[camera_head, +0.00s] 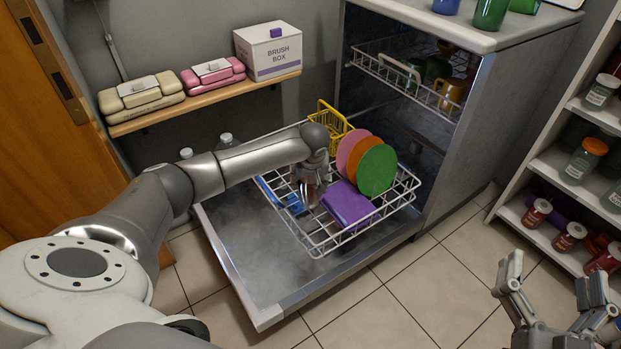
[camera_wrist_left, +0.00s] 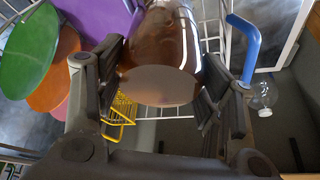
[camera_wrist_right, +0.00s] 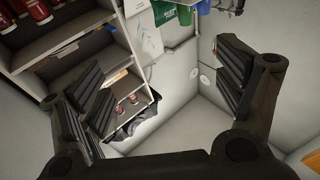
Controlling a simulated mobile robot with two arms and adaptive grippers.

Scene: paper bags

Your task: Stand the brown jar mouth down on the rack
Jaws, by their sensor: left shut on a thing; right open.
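The brown jar (camera_wrist_left: 160,60) is glassy and translucent, and fills the middle of the left wrist view between the fingers. A flat round end of it faces that camera. My left gripper (camera_head: 309,190) is shut on the jar, over the lower dishwasher rack (camera_head: 318,250); in the left wrist view the gripper (camera_wrist_left: 158,85) has a finger on each side of it. In the head view the jar is mostly hidden by the gripper. Whether it touches the rack, I cannot tell. My right gripper (camera_head: 555,290) is open and empty at the lower right, away from the rack.
Pink, orange and green plates (camera_head: 377,170), a purple item (camera_head: 347,203), a yellow basket (camera_head: 331,121) and a blue item (camera_head: 292,206) are in the rack around the gripper. The open dishwasher door (camera_head: 240,262) lies below. A shelf of jars (camera_head: 545,165) stands at the right.

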